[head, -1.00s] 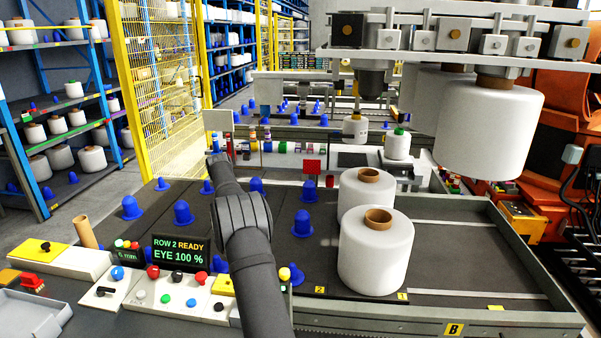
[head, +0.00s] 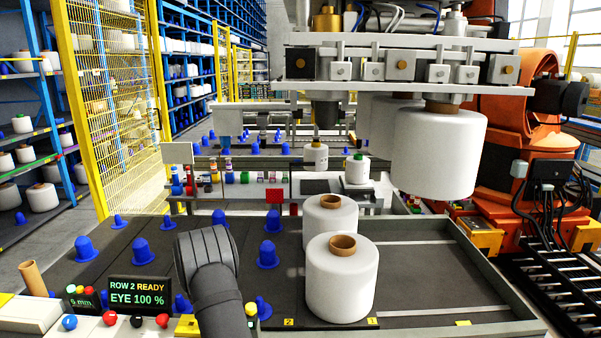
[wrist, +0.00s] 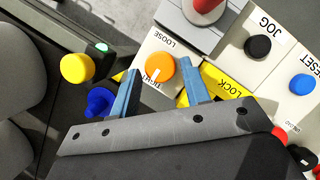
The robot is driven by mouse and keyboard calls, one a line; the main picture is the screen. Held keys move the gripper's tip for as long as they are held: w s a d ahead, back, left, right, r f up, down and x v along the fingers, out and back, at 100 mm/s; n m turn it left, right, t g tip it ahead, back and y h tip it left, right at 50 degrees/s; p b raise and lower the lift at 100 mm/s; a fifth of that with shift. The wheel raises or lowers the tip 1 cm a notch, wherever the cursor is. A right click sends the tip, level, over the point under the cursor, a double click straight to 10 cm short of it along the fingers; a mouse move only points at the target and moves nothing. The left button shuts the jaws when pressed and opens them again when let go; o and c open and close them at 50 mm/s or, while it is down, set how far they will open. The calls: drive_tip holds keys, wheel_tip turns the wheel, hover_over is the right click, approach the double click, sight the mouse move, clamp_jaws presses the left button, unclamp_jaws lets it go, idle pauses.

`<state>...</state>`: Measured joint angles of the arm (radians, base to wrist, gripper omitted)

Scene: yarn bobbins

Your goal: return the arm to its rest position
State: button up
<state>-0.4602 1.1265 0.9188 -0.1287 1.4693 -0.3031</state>
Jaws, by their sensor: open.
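My arm (head: 208,272) rises from the bottom of the head view, left of the white bobbins, and its bent joint hides part of the dark deck. My gripper (wrist: 160,68) shows only in the wrist view. Its two blue-grey fingers are apart with nothing held between them. They point toward a control panel with an orange knob (wrist: 160,67), which shows in the gap between the fingertips. I cannot tell how far the fingers are from the panel.
Two white bobbins (head: 340,285) stand on the deck, right of my arm. Several blue pegs (head: 88,249) stand around it. A sign (head: 138,292) reads "ROW 2 READY, EYE 100 %". A large bobbin (head: 437,150) hangs from the overhead frame. The deck's right part is clear.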

drive_tip(key=shift+s+d+f, duration=0.2)
drive_tip(key=shift+f, duration=0.45)
drive_tip(key=v, duration=1.7)
drive_tip(key=x, duration=1.7)
drive_tip(key=m+y, duration=0.1)
drive_tip(key=m, duration=0.3)
drive_tip(key=shift+w+d+g, duration=0.1)
drive_tip(key=shift+g, duration=0.3)
drive_tip(key=m+y, duration=0.1)
drive_tip(key=m, duration=0.2)
drive_tip(key=shift+d+m+g+y, duration=0.1)
drive_tip(key=shift+m+g+y, duration=0.2)
drive_tip(key=shift+m+y, duration=0.1)
drive_tip(key=m+y, duration=0.1)
drive_tip(key=m, duration=0.3)
drive_tip(key=shift+d+y, duration=0.1)
drive_tip(key=shift+y, duration=0.2)
drive_tip(key=m+y, duration=0.1)
drive_tip(key=m, duration=0.2)
drive_tip(key=shift+m, duration=0.3)
